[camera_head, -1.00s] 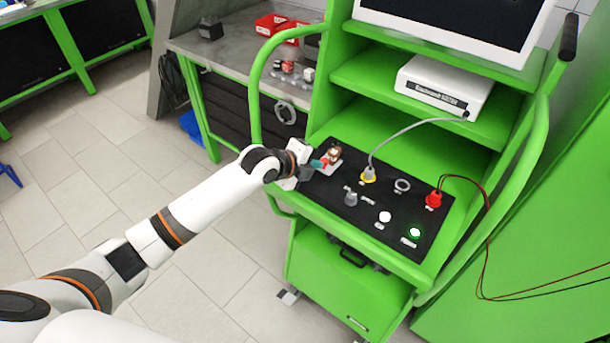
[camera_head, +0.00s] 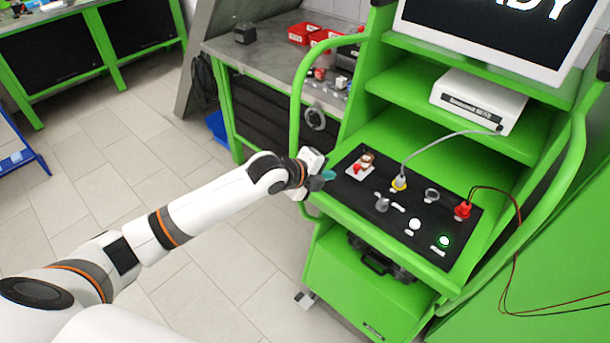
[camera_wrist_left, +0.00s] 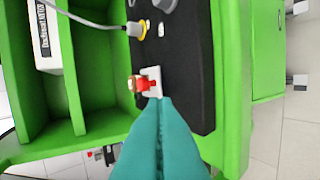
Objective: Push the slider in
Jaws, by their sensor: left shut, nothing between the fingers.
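The slider is a small red and copper-coloured piece on a white plate (camera_head: 359,172) at the left end of the black panel (camera_head: 425,215). In the left wrist view the red piece (camera_wrist_left: 140,83) sits just beyond my fingertips. My left gripper (camera_head: 331,176) has teal fingers, shut and empty, at the left edge of the panel. In the head view there is a gap between the fingertips and the plate. In the left wrist view the fingers (camera_wrist_left: 161,106) overlap the plate's near edge, and I cannot tell contact there. My right gripper is not in view.
A yellow-ringed socket with a grey cable (camera_head: 399,183), a grey knob (camera_head: 382,204), a red plug (camera_head: 463,210) and a lit green button (camera_head: 444,241) are on the panel. Green handrails (camera_head: 298,100) rise at both sides. A monitor (camera_head: 500,35) stands above.

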